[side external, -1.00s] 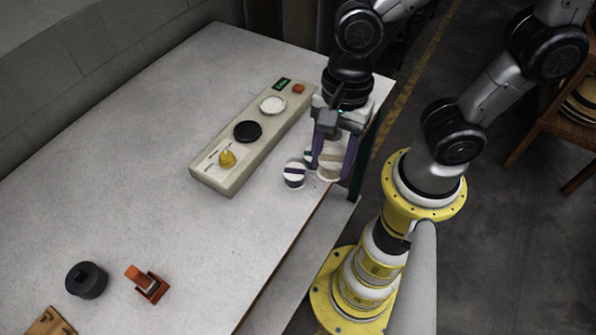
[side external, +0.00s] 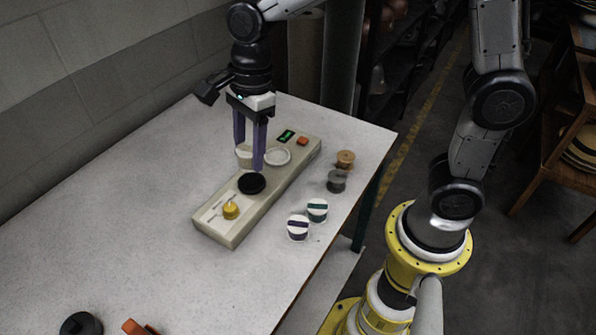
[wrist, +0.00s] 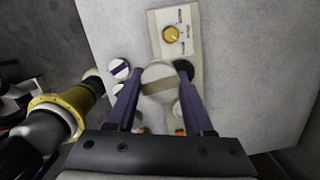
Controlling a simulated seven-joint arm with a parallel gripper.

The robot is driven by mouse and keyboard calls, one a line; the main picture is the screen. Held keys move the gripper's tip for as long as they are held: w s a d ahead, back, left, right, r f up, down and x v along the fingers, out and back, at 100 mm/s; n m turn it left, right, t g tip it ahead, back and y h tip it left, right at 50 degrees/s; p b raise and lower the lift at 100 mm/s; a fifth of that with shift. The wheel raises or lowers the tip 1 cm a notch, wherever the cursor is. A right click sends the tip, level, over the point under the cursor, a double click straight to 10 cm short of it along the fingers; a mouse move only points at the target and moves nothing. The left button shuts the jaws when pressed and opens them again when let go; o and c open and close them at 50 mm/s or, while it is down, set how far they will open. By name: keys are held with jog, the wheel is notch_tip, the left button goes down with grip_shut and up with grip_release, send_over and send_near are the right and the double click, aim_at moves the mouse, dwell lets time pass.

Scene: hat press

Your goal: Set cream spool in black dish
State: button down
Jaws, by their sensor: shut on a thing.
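The cream spool (side external: 243,152) has a tan band and is between my gripper's fingers. My gripper (side external: 249,157) is shut on it above the pale panel, close to the black dish (side external: 252,183). In the wrist view the cream spool (wrist: 158,76) sits between the fingertips, and the black dish (wrist: 184,66) shows partly behind the right finger. The dish looks empty in the side view. One finger partly hides the spool there, and I cannot tell its exact height over the panel.
The pale panel (side external: 222,222) also carries a white dish (side external: 278,156), a yellow knob (side external: 231,210) and an orange button (side external: 303,141). To its right stand a purple-banded spool (side external: 298,229), a teal-banded one (side external: 317,209), a grey one (side external: 336,181) and an orange-tan one (side external: 345,159).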

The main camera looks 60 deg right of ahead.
jog(key=m, duration=0.1)
send_over(250, 184)
notch_tip(250, 184, down, 3)
jog(key=shift+m, duration=0.3)
jog(key=shift+d+f, duration=0.15)
jog(key=shift+f, duration=1.7)
jog(key=shift+d+f, duration=0.1)
jog(key=shift+f, duration=1.75)
jog(key=shift+f, duration=0.5)
jog(key=shift+c, duration=1)
grip_release()
